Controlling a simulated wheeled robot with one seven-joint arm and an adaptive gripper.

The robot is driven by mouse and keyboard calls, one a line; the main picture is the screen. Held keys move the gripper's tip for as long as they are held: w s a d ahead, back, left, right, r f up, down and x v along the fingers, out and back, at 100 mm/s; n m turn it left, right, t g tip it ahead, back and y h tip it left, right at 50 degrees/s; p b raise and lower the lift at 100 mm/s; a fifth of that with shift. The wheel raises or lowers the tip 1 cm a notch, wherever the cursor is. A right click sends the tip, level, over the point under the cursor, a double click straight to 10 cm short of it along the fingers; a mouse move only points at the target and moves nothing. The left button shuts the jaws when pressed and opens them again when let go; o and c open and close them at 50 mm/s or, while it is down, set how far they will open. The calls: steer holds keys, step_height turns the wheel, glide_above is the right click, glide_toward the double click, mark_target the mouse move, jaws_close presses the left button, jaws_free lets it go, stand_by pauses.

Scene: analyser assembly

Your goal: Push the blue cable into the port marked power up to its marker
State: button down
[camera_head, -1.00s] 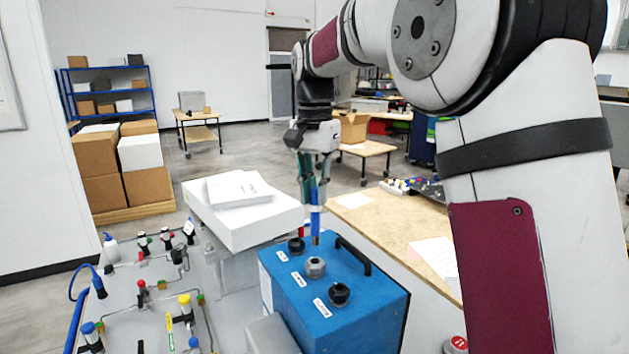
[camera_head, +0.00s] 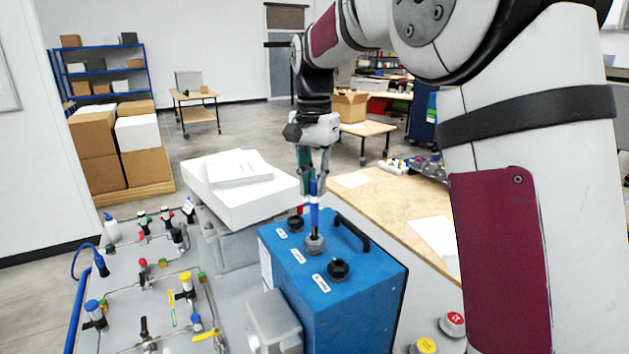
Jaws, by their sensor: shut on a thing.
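The blue cable (camera_head: 314,216) hangs upright below my gripper (camera_head: 314,190), which is shut on it. The cable's dark lower end meets the middle, grey port (camera_head: 314,245) on top of the blue box (camera_head: 360,275). I cannot tell how deep the end sits inside. A pale band shows on the cable below the fingers; I cannot tell if it is the marker. A black port (camera_head: 295,223) lies behind and another black port (camera_head: 338,269) lies in front. Each port has a small white label, too small to read.
A black handle (camera_head: 352,232) rises from the box's right side. A panel with valves and tubing (camera_head: 150,300) lies left. A white slab with papers (camera_head: 240,190) stands behind. A small red item (camera_head: 299,210) shows beside the cable. A wooden table (camera_head: 390,205) is at right.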

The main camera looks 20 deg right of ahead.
mark_target(314, 224)
steer(key=shift+f, duration=0.35)
stand_by(0.3)
steer(key=shift+f, duration=3.9)
steer(key=c, duration=1.5)
jaws_free()
steer(key=shift+r, duration=0.1)
steer(key=shift+r+p, duration=0.3)
steer(key=shift+r, duration=3.1)
